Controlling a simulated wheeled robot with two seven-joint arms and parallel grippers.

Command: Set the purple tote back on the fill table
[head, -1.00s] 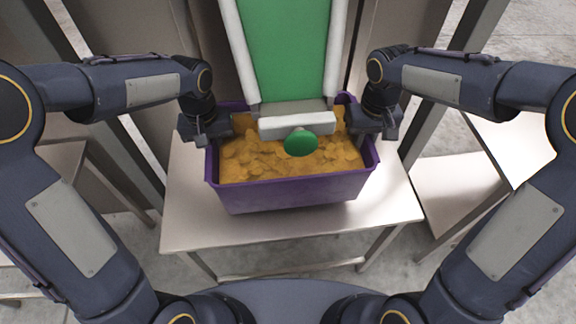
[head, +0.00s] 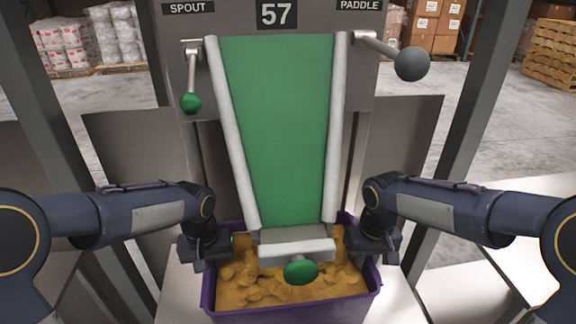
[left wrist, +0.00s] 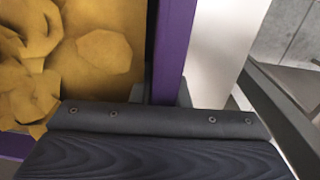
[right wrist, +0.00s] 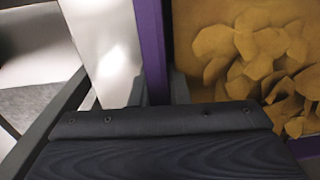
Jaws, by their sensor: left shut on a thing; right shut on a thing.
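The purple tote (head: 290,314), filled with yellow-orange chips (head: 325,284), stands on the pale metal fill table (head: 182,292) under the spout end of the green chute. My left gripper (head: 208,250) is shut on the tote's left wall, and my right gripper (head: 378,245) is shut on its right wall. The left wrist view shows the purple wall (left wrist: 175,45) between the fingers, and the right wrist view shows the other wall (right wrist: 152,45) likewise. The tote's far side is partly hidden by the chute, and its front is cut off by the picture's lower edge.
The green chute (head: 280,120) with white side rails comes down over the tote. A green knob (head: 300,270) hangs at its lip. The paddle lever's grey ball (head: 412,64) and the spout lever's green ball (head: 190,103) sit above. Metal posts flank both sides.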

